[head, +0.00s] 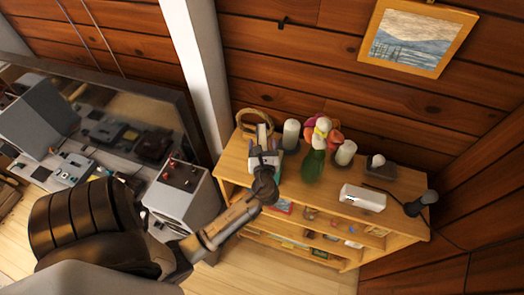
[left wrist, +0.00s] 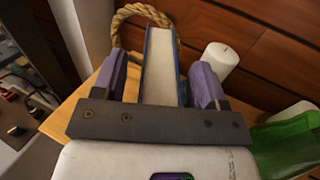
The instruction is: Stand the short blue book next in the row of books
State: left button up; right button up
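A blue book (left wrist: 161,68) with pale page edges stands upright in the left wrist view, in front of a rope loop. My left gripper (left wrist: 158,82) has its two purple fingers spread on either side of this book, with a visible gap on each side. In the head view the left gripper (head: 263,150) is over the left end of the wooden shelf's top (head: 233,160), and the book there is mostly hidden by it. I cannot make out a separate row of books. My right gripper is not in view.
The rope loop (head: 242,118) stands behind the gripper. A white candle (head: 291,134), a green bottle (head: 312,167) and another candle (head: 346,152) stand to its right. A white box-shaped device (head: 362,198) and a dark lamp-like object (head: 421,204) are farther right. A white post (head: 204,80) rises at left.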

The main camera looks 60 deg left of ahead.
pick_arm(q)
grip_shut()
dwell(0.4)
jog(key=shift+r, duration=0.15)
